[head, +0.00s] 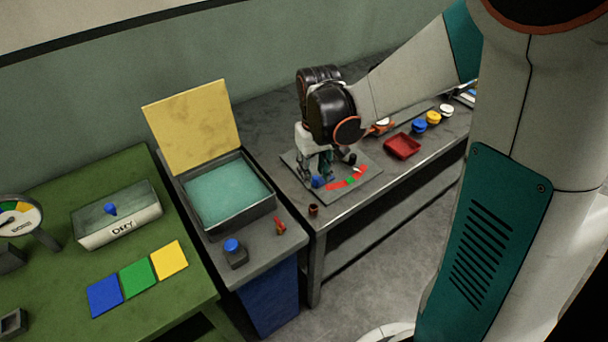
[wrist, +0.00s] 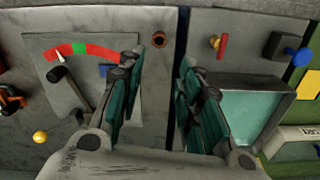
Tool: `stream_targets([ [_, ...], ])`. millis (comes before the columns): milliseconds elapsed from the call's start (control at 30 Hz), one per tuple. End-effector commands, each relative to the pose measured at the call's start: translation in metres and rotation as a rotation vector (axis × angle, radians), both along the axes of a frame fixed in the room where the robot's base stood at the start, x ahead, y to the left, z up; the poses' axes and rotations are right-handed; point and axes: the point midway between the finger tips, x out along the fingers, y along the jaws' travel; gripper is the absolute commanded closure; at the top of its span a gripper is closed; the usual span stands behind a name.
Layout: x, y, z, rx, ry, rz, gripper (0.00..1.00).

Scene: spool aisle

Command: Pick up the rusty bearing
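The rusty bearing (head: 313,210) is a small brown ring. It sits near the front left corner of the grey workbench (head: 345,206), in front of the gauge panel. In the wrist view the bearing (wrist: 159,39) shows near the top, beyond the gap between my fingertips and touched by neither. My gripper (head: 318,171) is above the gauge panel, behind the bearing in the head view. In the wrist view its two teal fingers (wrist: 159,65) are spread apart with nothing between them.
A red tray (head: 402,146) lies to the right. A teal-lined box with a raised yellow lid (head: 195,125) stands left across a narrow gap. A red-and-yellow piece (head: 280,226) lies before it.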

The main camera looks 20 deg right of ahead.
Motion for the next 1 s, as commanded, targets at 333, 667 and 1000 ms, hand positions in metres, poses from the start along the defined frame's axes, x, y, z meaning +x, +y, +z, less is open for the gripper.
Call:
stream_targets([
  [333,0.002,0.0,-0.048,0.0,0.01,0.002,0.67],
  [667,0.001,0.0,-0.089,0.0,0.01,0.002,0.67],
  [1000,0.003,0.0,-0.12,0.0,0.009,0.002,0.67],
])
